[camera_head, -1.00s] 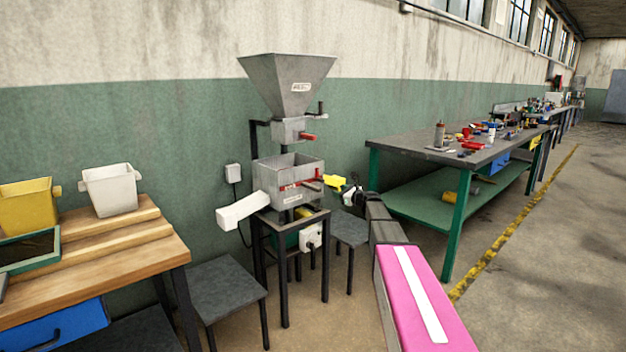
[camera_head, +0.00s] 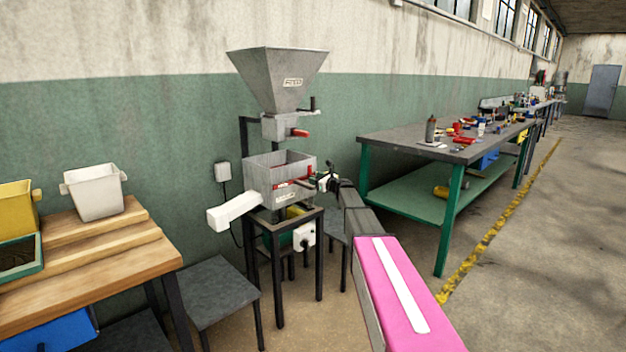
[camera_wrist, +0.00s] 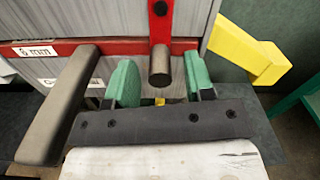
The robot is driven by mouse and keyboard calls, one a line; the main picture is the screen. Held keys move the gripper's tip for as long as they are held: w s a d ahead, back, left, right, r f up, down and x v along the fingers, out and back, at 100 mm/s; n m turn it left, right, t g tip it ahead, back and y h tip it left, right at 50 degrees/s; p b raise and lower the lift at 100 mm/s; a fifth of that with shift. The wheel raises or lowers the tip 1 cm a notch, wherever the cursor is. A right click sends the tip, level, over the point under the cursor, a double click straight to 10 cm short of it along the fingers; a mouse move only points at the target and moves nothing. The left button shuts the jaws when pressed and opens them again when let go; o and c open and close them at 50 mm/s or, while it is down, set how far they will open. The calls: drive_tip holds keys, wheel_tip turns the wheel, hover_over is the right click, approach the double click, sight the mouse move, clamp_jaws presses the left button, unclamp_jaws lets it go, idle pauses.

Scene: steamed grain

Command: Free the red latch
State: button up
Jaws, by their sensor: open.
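The red latch (camera_wrist: 160,22) shows in the wrist view as an upright red bar with a dark pivot at its top and a round grey-brown peg (camera_wrist: 159,66) sticking out at its lower end. My gripper (camera_wrist: 160,82) is open, with one green finger left and one right of the peg, apart from it. In the head view my gripper (camera_head: 325,182) is at the right side of the grey mill box (camera_head: 256,178). Red parts (camera_head: 290,184) show on the box front there, but the latch is hard to make out at this size.
A dark handle (camera_wrist: 62,105) projects left of my fingers, and a yellow piece (camera_wrist: 250,55) projects at the right. A grey hopper (camera_head: 278,80) with a red lever (camera_head: 300,133) stands above the box. A green workbench (camera_head: 445,142) stands to the right.

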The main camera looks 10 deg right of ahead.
sight(315, 166)
drive_tip(key=shift+x, duration=1.2)
drive_tip(key=c, duration=0.9)
drive_tip(key=shift+o, duration=0.2)
drive_tip(key=shift+n, duration=0.3)
drive_tip(key=n, duration=0.2)
drive_tip(key=w+d+n, duration=0.1)
drive_tip(key=n, duration=0.1)
drive_tip(key=shift+d+r, duration=0.1)
drive_tip(key=shift+r, duration=0.05)
drive_tip(key=shift+o, duration=0.2)
drive_tip(key=n, duration=0.3)
drive_tip(key=d+r+n, duration=0.1)
drive_tip(key=shift+w+d+n, duration=0.1)
drive_tip(key=shift+w+n, duration=0.25)
drive_tip(key=shift+n, duration=0.05)
drive_tip(key=n, duration=0.1)
drive_tip(key=r+n, duration=0.1)
drive_tip(key=n, duration=0.2)
drive_tip(key=shift+w+d+r, duration=0.2)
drive_tip(key=shift+w+d, duration=0.1)
drive_tip(key=shift+d, duration=0.1)
drive_tip(key=shift+d+r+n, duration=0.1)
drive_tip(key=shift+r+n, duration=0.25)
drive_tip(key=shift+n, duration=0.85)
drive_tip(key=shift+d+r+n, duration=0.1)
drive_tip(key=shift+r+n, duration=0.3)
drive_tip(key=shift+n, duration=0.8)
